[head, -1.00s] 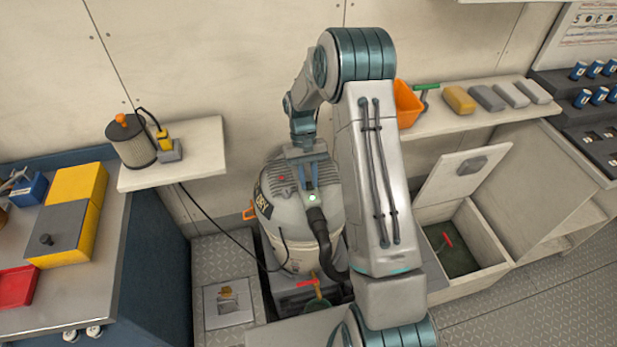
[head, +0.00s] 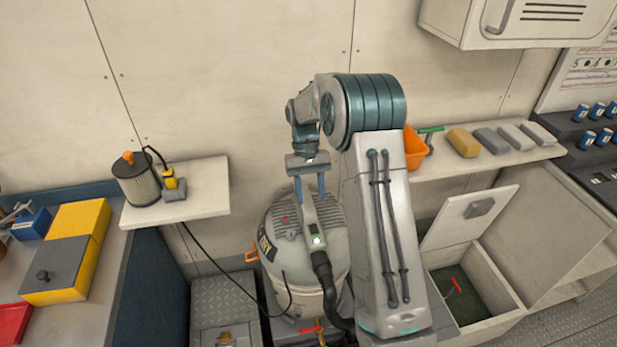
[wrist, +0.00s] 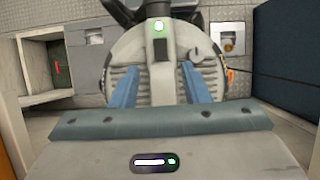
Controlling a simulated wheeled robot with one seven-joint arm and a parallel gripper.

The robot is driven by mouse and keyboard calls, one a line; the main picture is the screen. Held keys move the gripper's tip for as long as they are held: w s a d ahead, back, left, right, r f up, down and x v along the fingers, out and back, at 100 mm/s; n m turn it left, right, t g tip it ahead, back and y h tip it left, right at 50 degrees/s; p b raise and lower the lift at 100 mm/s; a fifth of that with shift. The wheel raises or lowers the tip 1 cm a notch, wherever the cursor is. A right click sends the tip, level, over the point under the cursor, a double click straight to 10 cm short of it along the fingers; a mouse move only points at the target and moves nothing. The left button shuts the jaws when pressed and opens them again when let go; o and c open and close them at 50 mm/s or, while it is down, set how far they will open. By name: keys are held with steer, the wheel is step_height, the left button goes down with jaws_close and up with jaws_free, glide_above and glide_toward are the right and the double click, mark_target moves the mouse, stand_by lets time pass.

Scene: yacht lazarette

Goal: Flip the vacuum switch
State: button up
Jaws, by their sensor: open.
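The vacuum (head: 335,270) is a grey canister with a ribbed top and a dark "DRY" label, standing below my gripper. A raised grey strip crosses its top, with a lit green light (head: 317,240) and a black hose at its near end. In the wrist view, a dark rectangular switch (wrist: 161,48) sits on that strip just below the green light. Its tilt is too small to tell. My gripper (head: 309,194) is open and empty, pointing down over the lid. In the wrist view its blue fingers (wrist: 160,80) straddle the strip on either side, apart from the switch.
A wall shelf (head: 205,205) with a filter canister (head: 136,182) is left of the vacuum. A right shelf (head: 525,150) holds an orange bin (head: 414,148) and several blocks. An open locker (head: 490,300) is at lower right. A black cord hangs left of the vacuum.

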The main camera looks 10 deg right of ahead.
steer(key=v, duration=0.5)
steer(key=shift+w+r, duration=0.1)
steer(key=shift+r, duration=0.15)
